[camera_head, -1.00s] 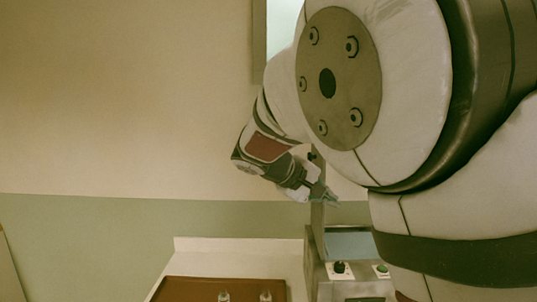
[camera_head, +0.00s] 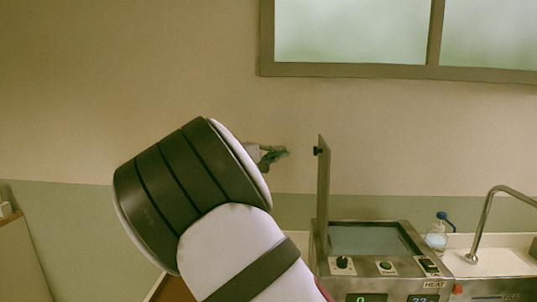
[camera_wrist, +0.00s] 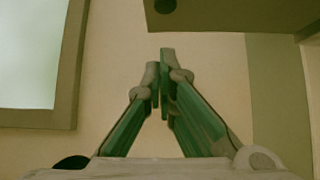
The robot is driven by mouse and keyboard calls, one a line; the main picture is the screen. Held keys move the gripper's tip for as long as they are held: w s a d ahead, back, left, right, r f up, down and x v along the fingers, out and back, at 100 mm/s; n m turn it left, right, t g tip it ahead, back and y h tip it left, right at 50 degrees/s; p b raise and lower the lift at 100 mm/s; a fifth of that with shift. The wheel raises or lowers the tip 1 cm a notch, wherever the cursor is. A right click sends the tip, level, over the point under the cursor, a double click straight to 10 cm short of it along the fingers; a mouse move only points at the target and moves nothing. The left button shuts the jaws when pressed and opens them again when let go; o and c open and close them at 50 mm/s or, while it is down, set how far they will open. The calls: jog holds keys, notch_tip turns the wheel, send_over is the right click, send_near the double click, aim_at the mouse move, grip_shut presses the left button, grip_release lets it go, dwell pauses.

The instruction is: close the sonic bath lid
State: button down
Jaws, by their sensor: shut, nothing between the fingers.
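The sonic bath (camera_head: 390,268) is a steel box with an open basin on top and knobs and displays on its front. Its lid (camera_head: 323,190) stands upright at the left edge of the basin, with a dark knob (camera_head: 317,151) on its left face near the top. My gripper (camera_head: 287,152) is shut and empty, to the left of the knob and apart from it, at about the same height. In the wrist view, the green fingers (camera_wrist: 160,70) meet at their tips, and the lid (camera_wrist: 235,15) crosses the top with the dark knob (camera_wrist: 165,5) at the upper edge.
A sink with a curved faucet (camera_head: 486,225) and a bottle with a blue top (camera_head: 438,232) are right of the bath. A window (camera_head: 350,30) is in the wall above. My arm hides much of the counter at left.

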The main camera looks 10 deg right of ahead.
jog(key=w+d+p, duration=0.1)
jog(key=d, duration=0.6)
jog(key=shift+w+p, duration=0.25)
jog(key=shift+p, duration=0.15)
